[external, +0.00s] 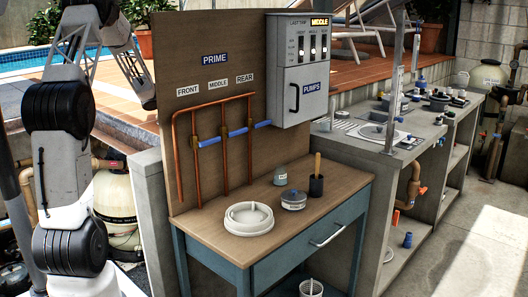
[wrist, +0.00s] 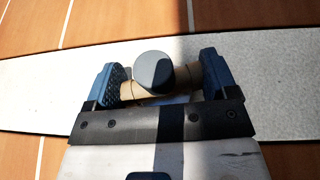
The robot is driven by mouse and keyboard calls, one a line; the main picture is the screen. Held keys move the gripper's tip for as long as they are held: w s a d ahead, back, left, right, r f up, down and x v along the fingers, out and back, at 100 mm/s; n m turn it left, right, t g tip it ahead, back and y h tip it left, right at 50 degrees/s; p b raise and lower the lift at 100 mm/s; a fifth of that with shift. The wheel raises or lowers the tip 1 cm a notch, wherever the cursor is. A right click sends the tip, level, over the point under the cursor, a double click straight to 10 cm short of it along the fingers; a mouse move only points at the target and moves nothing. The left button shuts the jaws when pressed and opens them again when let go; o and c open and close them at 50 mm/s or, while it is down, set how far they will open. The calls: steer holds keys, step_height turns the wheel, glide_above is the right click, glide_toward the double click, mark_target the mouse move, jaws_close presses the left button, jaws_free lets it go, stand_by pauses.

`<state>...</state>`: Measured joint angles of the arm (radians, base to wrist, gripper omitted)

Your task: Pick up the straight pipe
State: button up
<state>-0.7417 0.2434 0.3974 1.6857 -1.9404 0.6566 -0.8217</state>
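In the wrist view, my gripper (wrist: 162,80) has its two blue fingers set wide apart. A tan tubular piece (wrist: 130,92) spans the gap between them, slightly tilted, and its ends reach or nearly reach both pads. A round grey cap or disc (wrist: 153,70) covers its middle. Whether the fingers press on the piece, and whether it is the straight pipe, I cannot tell. In the external view my arm stands at the left, and its far end is partly hidden behind the wooden board. Copper pipes (external: 175,150) joined by blue pipe sections (external: 237,132) are fixed to the board.
A wooden-topped bench (external: 195,222) holds a white ring-shaped part (external: 249,218), a small jar (external: 280,176), a grey container (external: 293,201) and a dark cup (external: 316,187). The tall board (external: 230,30) and pump box (external: 300,70) rise behind it. A cluttered counter (external: 345,127) stands right.

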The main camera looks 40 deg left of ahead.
steer(key=shift+c, duration=1.2)
steer(key=shift+r, duration=0.15)
steer(key=shift+r, duration=4.9)
